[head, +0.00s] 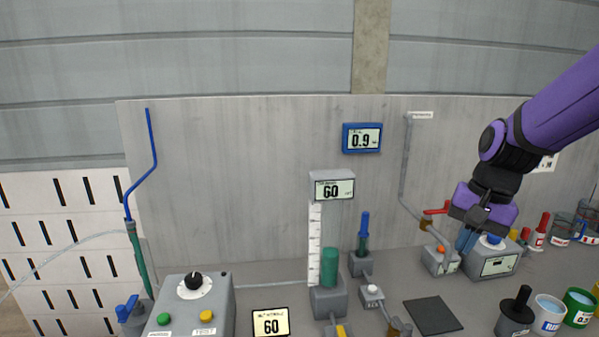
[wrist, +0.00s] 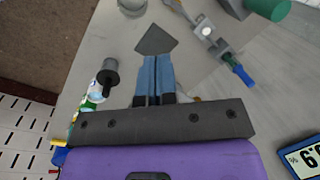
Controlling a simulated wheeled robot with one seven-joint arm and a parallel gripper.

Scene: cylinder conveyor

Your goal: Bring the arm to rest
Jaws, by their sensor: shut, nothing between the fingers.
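My purple and black arm comes in from the upper right of the head view. My gripper (head: 464,242) has blue fingers and points down, in front of a grey box with an orange button and a grey box with a display. In the wrist view, my gripper's blue fingers (wrist: 154,72) lie side by side, shut and empty. The fingertips show near a dark square pad (wrist: 157,41) in that view; I cannot tell the height between them.
A red-handled valve (head: 437,211) and pipe stand close to my gripper. Cups (head: 548,312) stand at the lower right. A green cylinder (head: 329,267) stands by a scale at the middle. A control box (head: 190,305) is at the lower left. A dark pad (head: 433,316) lies bare.

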